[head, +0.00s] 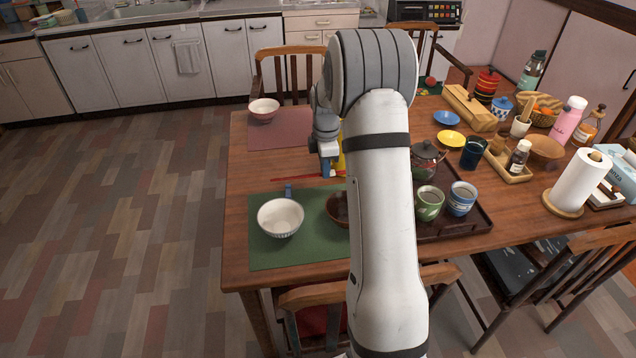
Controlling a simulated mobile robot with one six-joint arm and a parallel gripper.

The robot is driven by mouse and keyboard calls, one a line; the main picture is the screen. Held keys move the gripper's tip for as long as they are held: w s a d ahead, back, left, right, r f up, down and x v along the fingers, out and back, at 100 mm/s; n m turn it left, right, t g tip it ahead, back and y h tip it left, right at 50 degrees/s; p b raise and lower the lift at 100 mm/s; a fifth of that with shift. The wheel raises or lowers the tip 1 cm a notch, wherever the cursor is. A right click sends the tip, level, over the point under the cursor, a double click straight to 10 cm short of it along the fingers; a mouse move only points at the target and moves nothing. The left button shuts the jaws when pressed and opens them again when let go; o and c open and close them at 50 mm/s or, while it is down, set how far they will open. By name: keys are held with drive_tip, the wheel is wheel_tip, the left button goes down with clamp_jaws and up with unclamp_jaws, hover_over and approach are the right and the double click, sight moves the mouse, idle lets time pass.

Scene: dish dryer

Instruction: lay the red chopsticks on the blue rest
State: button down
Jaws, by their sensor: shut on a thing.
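The red chopsticks (298,179) are a thin red line running left from my gripper, over the far edge of the green mat. My gripper (327,174) is shut on the red chopsticks, with its fingers pointing down. The blue rest (289,189) is a small blue block near the far edge of the green mat (262,257), in front of the chopsticks' left part in the picture. I cannot tell the height of the chopsticks above the table. The right end of the chopsticks is hidden or hard to see behind my arm.
A white bowl (280,218) stands on the green mat just in front of the rest, and a brown bowl (337,207) is partly hidden by my arm. A pink bowl (263,109) sits on a pink mat behind. Cups (461,199) and a teapot stand right of my arm.

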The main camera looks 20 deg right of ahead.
drive_tip(key=shift+f, duration=2.15)
drive_tip(key=shift+f+b, duration=0.5)
drive_tip(key=shift+f, duration=0.15)
drive_tip(key=c, duration=1.4)
unclamp_jaws()
drive_tip(key=shift+o, duration=0.2)
